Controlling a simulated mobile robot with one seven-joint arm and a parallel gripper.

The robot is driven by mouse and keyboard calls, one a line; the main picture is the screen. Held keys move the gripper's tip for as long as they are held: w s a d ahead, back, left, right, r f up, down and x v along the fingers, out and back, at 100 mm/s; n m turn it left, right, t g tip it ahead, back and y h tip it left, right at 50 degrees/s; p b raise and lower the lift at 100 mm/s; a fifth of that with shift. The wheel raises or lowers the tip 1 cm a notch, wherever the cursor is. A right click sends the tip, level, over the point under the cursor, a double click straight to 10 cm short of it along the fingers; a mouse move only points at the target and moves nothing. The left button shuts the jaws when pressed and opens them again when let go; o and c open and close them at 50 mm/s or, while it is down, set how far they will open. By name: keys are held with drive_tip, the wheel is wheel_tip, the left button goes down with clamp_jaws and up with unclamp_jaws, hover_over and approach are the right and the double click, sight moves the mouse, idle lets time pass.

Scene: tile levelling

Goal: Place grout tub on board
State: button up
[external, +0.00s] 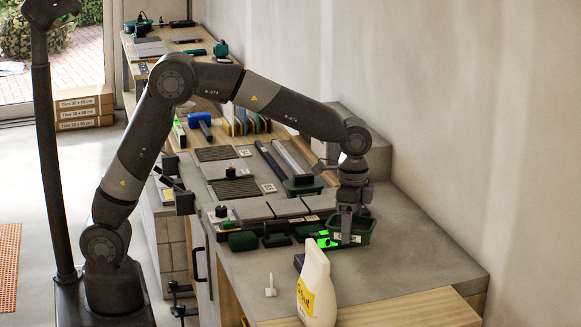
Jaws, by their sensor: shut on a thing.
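My gripper (346,238) points straight down and is shut on the tub's near wall. The tub looks upright and at or just above the worktop; I cannot tell whether it touches. Grey tiles (288,207) lie to its left on the tiling area. Which surface is the board is not clear.
A white bottle with a yellow label (318,290) stands near the front edge, with a small white piece (270,287) to its left. Dark green and black tools crowd the tub's left side. The grey worktop (430,245) is clear to the right, up to the wall.

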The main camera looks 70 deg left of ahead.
drive_tip(key=s+d+m, duration=0.1)
drive_tip(key=d+m, duration=0.1)
drive_tip(key=d, duration=1)
drive_tip(key=w+a+f, duration=0.3)
drive_tip(key=w, duration=0.1)
drive_tip(key=w+a+f, duration=0.4)
drive_tip(key=shift+f, duration=2.15)
drive_tip(key=shift+f, duration=0.15)
drive_tip(key=o, duration=1.1)
drive_tip(key=shift+o, duration=0.2)
